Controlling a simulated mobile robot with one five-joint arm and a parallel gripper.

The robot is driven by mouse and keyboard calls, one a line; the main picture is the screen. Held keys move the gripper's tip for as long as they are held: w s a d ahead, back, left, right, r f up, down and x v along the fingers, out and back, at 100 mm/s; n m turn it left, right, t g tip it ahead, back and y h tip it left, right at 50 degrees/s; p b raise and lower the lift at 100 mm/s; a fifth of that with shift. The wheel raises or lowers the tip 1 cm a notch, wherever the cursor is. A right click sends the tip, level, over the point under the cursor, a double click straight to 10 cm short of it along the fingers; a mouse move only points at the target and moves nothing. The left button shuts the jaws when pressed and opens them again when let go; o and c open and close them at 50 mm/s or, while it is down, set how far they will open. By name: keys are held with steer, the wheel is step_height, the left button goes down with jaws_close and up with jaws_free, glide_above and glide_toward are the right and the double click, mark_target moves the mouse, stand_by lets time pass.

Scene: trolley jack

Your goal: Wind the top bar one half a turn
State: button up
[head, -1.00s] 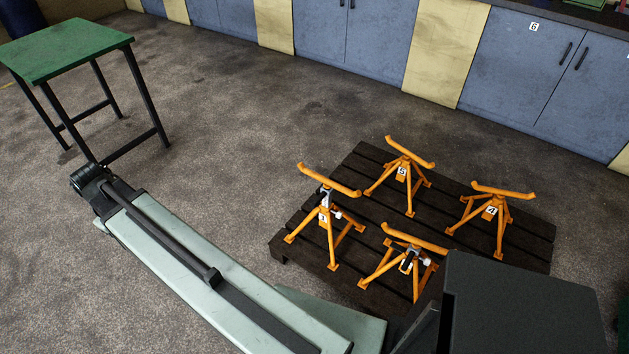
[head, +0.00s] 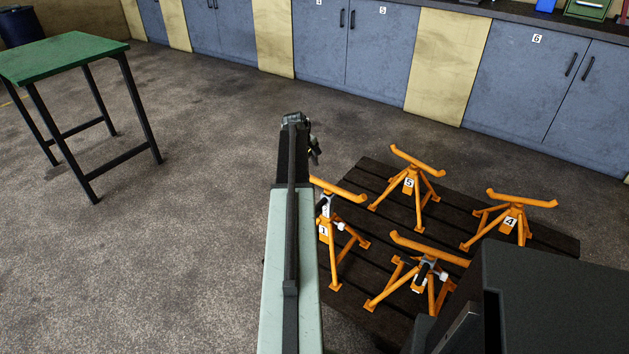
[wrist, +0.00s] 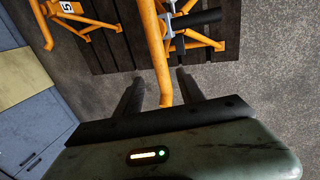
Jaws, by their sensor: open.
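Stand 1 (head: 326,228) is an orange tripod with a numbered tag, a white-tipped part and a long orange top bar (head: 346,191) with upturned ends. My arm hides the left end of this bar in the head view. My gripper (head: 313,150) is beyond that end, small and partly hidden by my arm. In the wrist view my gripper (wrist: 158,86) is open, with one dark finger on either side of an orange bar (wrist: 158,60), which looks like the top bar of stand 1. The bar's end shows between the fingers; I cannot tell whether either finger touches it.
Stand 5 (head: 408,184), stand 4 (head: 510,222) and another orange stand (head: 421,268) share the dark slatted pallet (head: 367,166). A green-topped table (head: 62,55) stands at the left. Blue cabinets (head: 515,80) line the back. The floor between table and pallet is clear.

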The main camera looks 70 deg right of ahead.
mark_target(314, 177)
steer(key=b+x, duration=0.6)
steer(key=x, duration=0.1)
jaws_close()
stand_by(1.1)
